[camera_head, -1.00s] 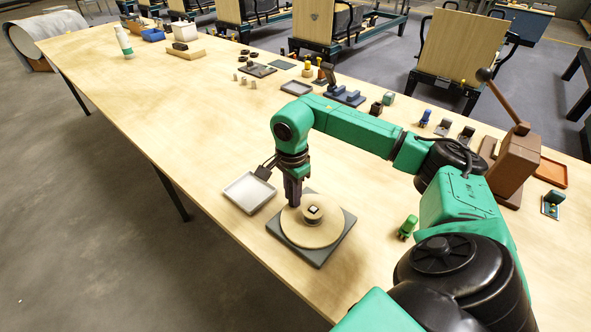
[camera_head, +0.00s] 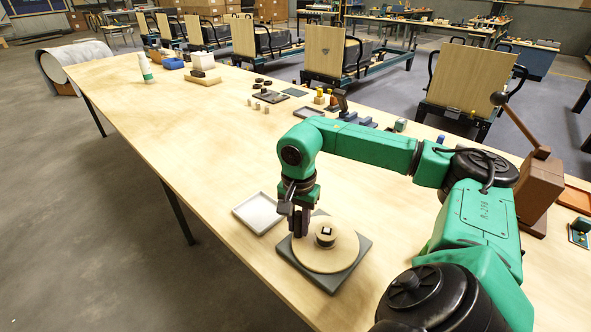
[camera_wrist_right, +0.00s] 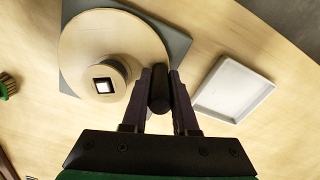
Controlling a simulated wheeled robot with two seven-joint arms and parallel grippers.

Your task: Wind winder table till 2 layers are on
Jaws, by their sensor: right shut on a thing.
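The winder table is a round pale wooden disc (camera_head: 335,261) on a dark grey square base (camera_head: 357,262). A raised hub (camera_head: 325,238) with a small white-and-black square top stands at its middle. In the right wrist view the disc (camera_wrist_right: 82,45) lies at upper left, with the hub (camera_wrist_right: 104,82) left of my fingers. My right gripper (camera_head: 300,228) points down at the disc's far-left edge. In the wrist view it (camera_wrist_right: 160,92) is shut on a dark upright knob (camera_wrist_right: 159,100) at the disc's rim. No wound layers can be made out. My left gripper is out of view.
A shallow white tray (camera_head: 258,213) lies just left of the winder base, close to it. A brown block with a lever (camera_head: 538,185) stands at the right. Small items line the table's far side. The left and middle tabletop (camera_head: 180,125) is clear.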

